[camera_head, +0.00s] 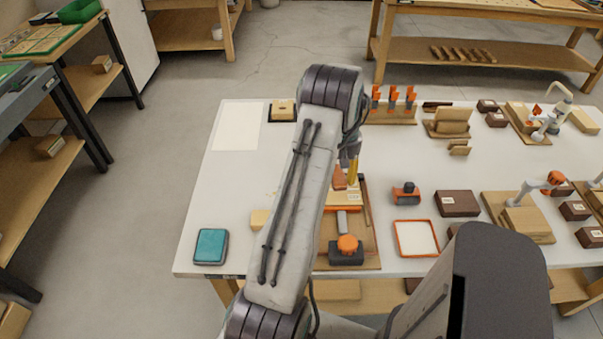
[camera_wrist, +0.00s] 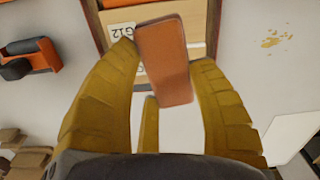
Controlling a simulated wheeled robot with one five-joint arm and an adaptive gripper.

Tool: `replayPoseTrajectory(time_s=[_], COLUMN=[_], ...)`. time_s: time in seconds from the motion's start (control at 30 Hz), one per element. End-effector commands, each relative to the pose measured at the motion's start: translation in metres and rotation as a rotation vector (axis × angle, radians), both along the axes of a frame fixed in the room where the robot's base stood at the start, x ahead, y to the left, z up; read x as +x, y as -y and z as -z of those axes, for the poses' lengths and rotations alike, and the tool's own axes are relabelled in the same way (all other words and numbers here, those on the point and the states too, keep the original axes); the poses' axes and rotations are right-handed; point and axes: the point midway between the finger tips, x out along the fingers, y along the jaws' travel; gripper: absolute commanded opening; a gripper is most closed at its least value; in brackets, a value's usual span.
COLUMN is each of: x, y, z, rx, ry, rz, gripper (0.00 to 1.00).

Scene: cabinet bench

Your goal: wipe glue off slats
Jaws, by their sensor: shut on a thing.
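My gripper (camera_wrist: 163,58) has its yellow fingers closed around a reddish-brown flat block (camera_wrist: 168,75), which stands out between the fingertips. In the head view my gripper (camera_head: 353,172) is partly hidden by my arm, and the block (camera_head: 339,178) shows beside it. Beneath the block in the wrist view are pale wooden slats (camera_wrist: 198,22) in a brown-edged frame with a "G12" label. I cannot tell whether the block touches them. The slats lie on the wooden board (camera_head: 368,250) in the head view. Yellowish glue-like spots (camera_wrist: 273,40) lie on the white table in the wrist view.
An orange clamp with a dark base (camera_head: 346,248) stands at the board's front. An orange-and-black tool (camera_head: 405,193) and an orange-rimmed white tray (camera_head: 417,238) are to its right. A teal pad (camera_head: 211,246) lies front left. The table's left part is mostly clear.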

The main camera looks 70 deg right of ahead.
Motion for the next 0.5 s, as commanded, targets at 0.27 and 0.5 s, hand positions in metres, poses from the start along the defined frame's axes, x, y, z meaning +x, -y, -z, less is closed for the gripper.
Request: replayPoseTrajectory(time_s=[0.27, 0.5], x=[-0.052, -0.059], y=[0.024, 0.029], z=[-0.010, -0.017], rx=[-0.002, -0.001], ry=[-0.001, 0.000], rz=[0.121, 0.149], gripper=[0.27, 0.27])
